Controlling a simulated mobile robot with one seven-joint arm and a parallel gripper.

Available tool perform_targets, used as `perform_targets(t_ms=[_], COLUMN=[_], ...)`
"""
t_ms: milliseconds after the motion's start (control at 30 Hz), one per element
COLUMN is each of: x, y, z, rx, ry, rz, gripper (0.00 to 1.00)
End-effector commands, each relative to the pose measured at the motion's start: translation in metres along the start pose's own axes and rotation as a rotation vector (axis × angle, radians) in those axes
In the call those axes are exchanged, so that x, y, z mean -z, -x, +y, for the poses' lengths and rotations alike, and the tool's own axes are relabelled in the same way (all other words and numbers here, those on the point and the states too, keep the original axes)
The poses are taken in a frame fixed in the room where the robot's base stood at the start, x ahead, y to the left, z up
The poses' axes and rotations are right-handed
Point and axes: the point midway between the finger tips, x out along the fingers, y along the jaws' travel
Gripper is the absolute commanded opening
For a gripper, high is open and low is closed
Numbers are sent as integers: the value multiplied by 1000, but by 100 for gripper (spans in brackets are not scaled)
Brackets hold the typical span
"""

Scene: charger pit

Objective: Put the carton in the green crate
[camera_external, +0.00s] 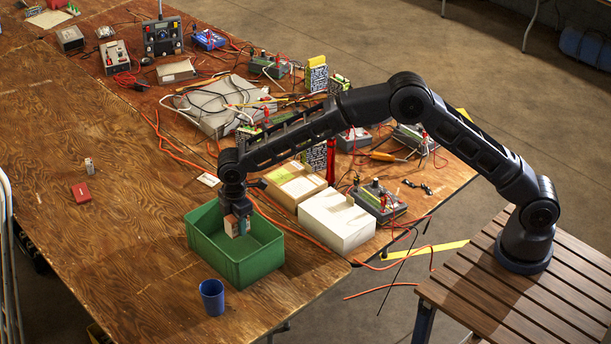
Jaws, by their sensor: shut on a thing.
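The green crate (262,265) stands near the front edge of the wooden table. My gripper (236,212) points down over the crate and is shut on a small brown carton (231,226). The carton is at or just inside the crate's opening, over its middle. A bluish-white patch shows on the carton's right side. I cannot tell whether the carton touches the crate's floor. The fingers are small and partly hidden against the carton.
A blue cup (212,297) stands just in front of the crate. A white box (337,221) and a tan box (294,187) stand to its right, with orange cables (290,228) between. A red block (82,193) lies at the left. The table's left part is mostly clear.

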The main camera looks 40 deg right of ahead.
Motion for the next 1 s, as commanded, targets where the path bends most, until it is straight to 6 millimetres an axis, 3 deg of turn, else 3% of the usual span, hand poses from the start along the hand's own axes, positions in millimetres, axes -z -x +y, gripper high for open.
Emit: perform_targets(t_ms=[33,200,367,567,1000], x=[-6,-25,-38,-43,-43], y=[0,2,3,-10,-103], z=[23,79,109,119,119], rx=[0,-1,-1,1,2], ry=[8,57,85,97,95], rz=[1,1,1,-1,-1], gripper=[8,8,8,8,8])
